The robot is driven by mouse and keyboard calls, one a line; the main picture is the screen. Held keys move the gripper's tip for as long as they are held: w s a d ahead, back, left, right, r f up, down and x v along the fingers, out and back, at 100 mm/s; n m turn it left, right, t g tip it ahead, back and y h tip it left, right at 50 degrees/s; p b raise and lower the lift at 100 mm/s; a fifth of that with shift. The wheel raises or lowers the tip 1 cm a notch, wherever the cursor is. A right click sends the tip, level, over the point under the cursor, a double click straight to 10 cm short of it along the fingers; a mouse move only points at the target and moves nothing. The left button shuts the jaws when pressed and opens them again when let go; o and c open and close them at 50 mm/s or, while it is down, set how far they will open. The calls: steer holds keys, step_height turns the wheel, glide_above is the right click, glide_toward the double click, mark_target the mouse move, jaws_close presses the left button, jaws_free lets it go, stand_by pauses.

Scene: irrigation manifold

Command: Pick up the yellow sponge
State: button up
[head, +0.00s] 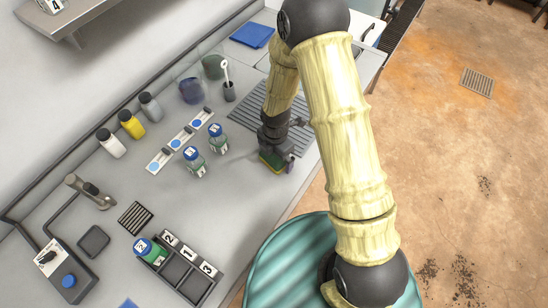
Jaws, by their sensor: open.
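The yellow sponge (271,164), with a dark green layer on it, is on the grey counter (237,213) near its front edge, just below the ribbed drain area. My gripper (277,157) points down right at the sponge and covers part of it. Its jaws are open, though the fingertips are largely hidden by the wrist. I cannot tell whether the fingers touch the sponge. A small purple thing shows beside it on the right.
Bottles with blue caps (194,161) stand left of my gripper. A numbered rack (181,272) with a green bottle sits at the front. White, yellow and grey bottles (131,124) line the wall. The counter between rack and gripper is clear.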

steer(key=shift+c, duration=0.2)
steer(key=c, duration=0.9)
steer(key=shift+o, duration=0.2)
steer(key=shift+r, duration=0.1)
step_height(320, 180, up, 10)
steer(key=shift+b, duration=0.4)
steer(key=shift+o, duration=0.8)
steer(key=shift+c, duration=0.5)
